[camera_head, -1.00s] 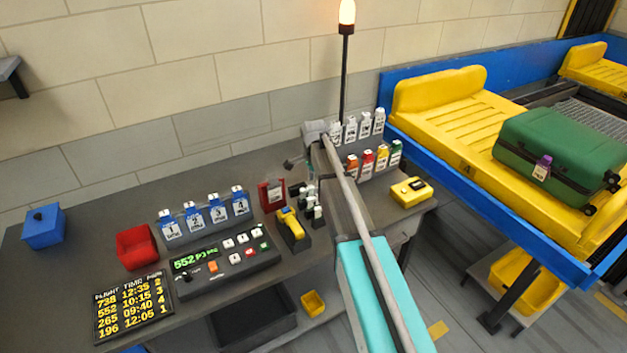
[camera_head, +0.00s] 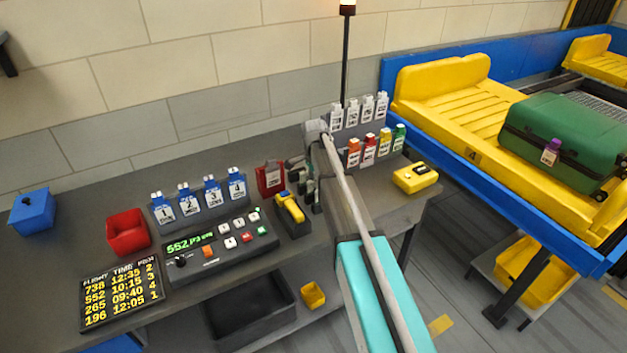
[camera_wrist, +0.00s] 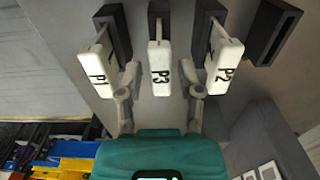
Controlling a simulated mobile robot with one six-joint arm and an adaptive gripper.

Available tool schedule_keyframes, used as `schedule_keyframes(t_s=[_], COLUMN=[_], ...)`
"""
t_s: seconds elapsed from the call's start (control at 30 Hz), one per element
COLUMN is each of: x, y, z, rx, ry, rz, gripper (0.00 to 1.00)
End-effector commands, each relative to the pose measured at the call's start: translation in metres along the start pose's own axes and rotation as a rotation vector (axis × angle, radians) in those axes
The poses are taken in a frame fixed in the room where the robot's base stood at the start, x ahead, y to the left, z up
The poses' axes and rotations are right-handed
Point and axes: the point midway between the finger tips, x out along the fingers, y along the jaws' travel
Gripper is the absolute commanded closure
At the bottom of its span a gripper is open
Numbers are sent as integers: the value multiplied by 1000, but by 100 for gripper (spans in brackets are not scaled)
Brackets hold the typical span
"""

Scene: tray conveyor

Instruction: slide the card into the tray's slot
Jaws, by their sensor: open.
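Three white cards stand in dark holders in the wrist view: P1 (camera_wrist: 96,68), P3 (camera_wrist: 160,68) and P2 (camera_wrist: 224,68). My gripper (camera_wrist: 161,92) is open, with one finger on each side of the P3 card, apart from it as far as I can see. In the head view my gripper (camera_head: 297,164) is small and partly hidden by my arm, at the card holders on the desk. The yellow tray (camera_head: 440,88), marked 4, is on the conveyor at the right and bears a green suitcase (camera_head: 568,143). I cannot make out its slot.
A red tag box (camera_head: 270,179), a yellow scanner (camera_head: 290,208) and a control panel (camera_head: 222,246) lie close to the card holders. A yellow device (camera_head: 415,178) lies right of my arm. The blue conveyor rail (camera_head: 480,195) edges the tray.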

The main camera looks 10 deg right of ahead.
Motion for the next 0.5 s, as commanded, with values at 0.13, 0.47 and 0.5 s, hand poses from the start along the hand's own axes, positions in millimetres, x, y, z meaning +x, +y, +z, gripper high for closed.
schedule_keyframes(t_s=[0.13,0.47,0.5], x=[16,32,33], y=[0,0,0], z=[0,0,0], rx=[0,0,0], ry=[0,0,0], rz=[0,0,0], gripper=[53,53,53])
